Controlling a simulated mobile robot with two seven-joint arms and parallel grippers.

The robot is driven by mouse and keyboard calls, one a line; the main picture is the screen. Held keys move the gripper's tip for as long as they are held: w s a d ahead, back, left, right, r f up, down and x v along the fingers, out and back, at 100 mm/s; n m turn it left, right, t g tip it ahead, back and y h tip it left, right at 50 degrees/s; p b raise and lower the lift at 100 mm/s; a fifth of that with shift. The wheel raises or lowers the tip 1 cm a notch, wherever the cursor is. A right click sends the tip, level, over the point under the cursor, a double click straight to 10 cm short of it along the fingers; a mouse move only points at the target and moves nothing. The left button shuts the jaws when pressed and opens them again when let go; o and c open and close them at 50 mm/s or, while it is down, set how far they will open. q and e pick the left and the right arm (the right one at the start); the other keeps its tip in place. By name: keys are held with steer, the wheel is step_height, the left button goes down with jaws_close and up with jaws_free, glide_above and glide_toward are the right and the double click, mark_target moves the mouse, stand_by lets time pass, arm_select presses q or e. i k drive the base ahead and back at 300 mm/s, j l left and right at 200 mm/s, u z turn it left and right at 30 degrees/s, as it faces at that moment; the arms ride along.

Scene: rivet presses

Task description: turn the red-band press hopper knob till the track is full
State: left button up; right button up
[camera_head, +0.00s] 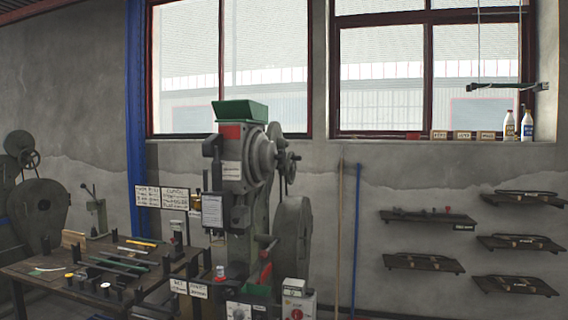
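A grey-green rivet press (255,163) stands upright at the middle, with a red patch (230,131) near its top left. A green open-topped hopper (240,110) sits on top of it. A small round knob or handwheel (292,157) sticks out at the right of the press head; I cannot tell whether it is the hopper knob. The rivet track and its fill are not clear at this size. The hopper's contents are hidden by its walls. Neither of my grippers shows in the view.
A dark workbench (35,275) with tools and small pots is at left. Another press with wheels (38,208) stands at far left. Control boxes (298,302) sit low before the press. A wooden pole and blue pole (356,240) lean right of it. Wall shelves (424,263) hang at right.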

mark_target(282, 157)
steer(key=i+l+z, duration=0.2)
steer(key=i, duration=0.15)
steer(key=i+z, duration=0.25)
steer(key=i, duration=0.15)
steer(key=i+z, duration=0.2)
steer(key=i, duration=1.2)
steer(key=i+l+u, duration=0.1)
steer(key=i+u, duration=0.2)
steer(key=i, duration=0.15)
steer(key=i+l+u, duration=0.65)
steer(key=i, duration=0.25)
